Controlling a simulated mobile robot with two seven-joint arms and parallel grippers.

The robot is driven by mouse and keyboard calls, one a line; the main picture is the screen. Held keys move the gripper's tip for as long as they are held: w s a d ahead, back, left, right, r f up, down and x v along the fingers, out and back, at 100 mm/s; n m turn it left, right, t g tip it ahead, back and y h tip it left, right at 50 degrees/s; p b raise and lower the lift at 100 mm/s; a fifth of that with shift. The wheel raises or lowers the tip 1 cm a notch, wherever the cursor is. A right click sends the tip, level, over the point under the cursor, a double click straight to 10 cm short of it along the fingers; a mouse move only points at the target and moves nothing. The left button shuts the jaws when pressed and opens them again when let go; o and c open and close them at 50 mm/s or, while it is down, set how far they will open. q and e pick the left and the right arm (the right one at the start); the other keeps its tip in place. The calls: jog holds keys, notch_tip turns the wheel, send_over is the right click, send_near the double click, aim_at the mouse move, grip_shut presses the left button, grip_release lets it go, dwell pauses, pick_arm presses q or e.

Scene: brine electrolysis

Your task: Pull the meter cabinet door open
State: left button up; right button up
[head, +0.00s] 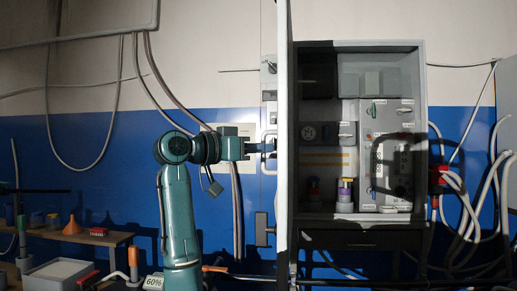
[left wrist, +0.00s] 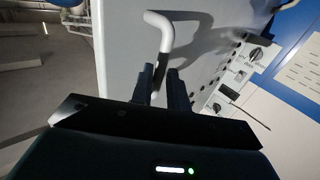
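The meter cabinet (head: 424,130) is on the wall in the head view, with its inside exposed. Its door (head: 284,140) stands swung out to the left, seen almost edge-on. In the left wrist view the door (left wrist: 125,45) is a broad grey panel with a white bar handle (left wrist: 163,38). My left gripper (head: 268,147) is at the door's outer face on its left side. In the left wrist view its two dark fingers (left wrist: 162,85) are closed around the handle's lower part, which they partly hide. My right gripper is not in view.
The cabinet holds meters, switches and a grey panel (head: 392,130). A bench (head: 75,234) with a funnel and a tray stands at lower left. Loose cables (head: 470,200) hang at right, beside a red connector (head: 437,179). A small lever box (head: 262,229) is left of the door.

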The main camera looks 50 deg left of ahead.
pick_arm(q)
jog(key=shift+o, duration=1.4)
jog(key=shift+w+a+f, duration=0.2)
jog(key=shift+w, duration=0.1)
jog(key=shift+o, duration=0.3)
jog(key=shift+s+d, duration=0.15)
jog(key=s+a+b, duration=0.1)
jog(key=s+b, duration=0.2)
jog(key=s, duration=1)
jog(key=shift+a+b, duration=0.2)
jog(key=shift+b, duration=0.1)
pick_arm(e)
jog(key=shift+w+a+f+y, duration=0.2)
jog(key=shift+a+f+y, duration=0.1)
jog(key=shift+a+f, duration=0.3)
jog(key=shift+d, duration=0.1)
